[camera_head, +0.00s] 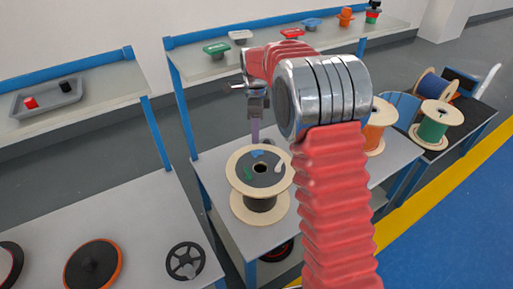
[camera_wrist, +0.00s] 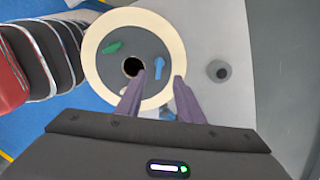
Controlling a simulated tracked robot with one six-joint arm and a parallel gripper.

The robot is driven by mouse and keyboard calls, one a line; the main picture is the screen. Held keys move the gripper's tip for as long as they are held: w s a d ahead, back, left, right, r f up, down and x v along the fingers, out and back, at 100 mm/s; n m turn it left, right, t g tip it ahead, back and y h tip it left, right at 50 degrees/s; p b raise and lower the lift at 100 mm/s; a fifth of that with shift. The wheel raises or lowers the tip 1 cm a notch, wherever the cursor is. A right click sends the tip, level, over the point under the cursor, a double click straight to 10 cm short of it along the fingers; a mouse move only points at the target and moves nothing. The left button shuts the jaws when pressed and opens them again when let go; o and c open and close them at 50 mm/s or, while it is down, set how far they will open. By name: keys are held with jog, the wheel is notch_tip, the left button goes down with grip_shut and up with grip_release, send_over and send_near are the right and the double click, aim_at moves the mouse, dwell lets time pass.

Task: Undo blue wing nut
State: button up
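The blue wing nut (camera_head: 258,153) lies on the dark top plate of a wooden-flanged spool (camera_head: 235,175), on the far side of its centre hole. In the wrist view the blue wing nut (camera_wrist: 158,66) shows right of the hole, on the spool (camera_wrist: 92,60). My gripper (camera_head: 255,137) hangs above the spool's far side, pointing down. In the wrist view my gripper (camera_wrist: 159,78) has its two purple fingers apart and empty, with the blue wing nut appearing between the tips. I cannot tell the exact height gap.
A green wing nut (camera_head: 247,173) and a white wing nut (camera_head: 278,168) are on the same plate. The spool stands on a grey table (camera_head: 222,215). A shelf with colored parts (camera_head: 216,50) runs behind. Orange (camera_head: 379,125) and green (camera_head: 433,125) spools stand to the right.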

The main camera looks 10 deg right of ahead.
aim_at(255, 150)
notch_tip(255, 150, down, 8)
dwell(0.4)
grip_shut()
jog(key=shift+d, duration=0.25)
jog(key=shift+a, duration=0.25)
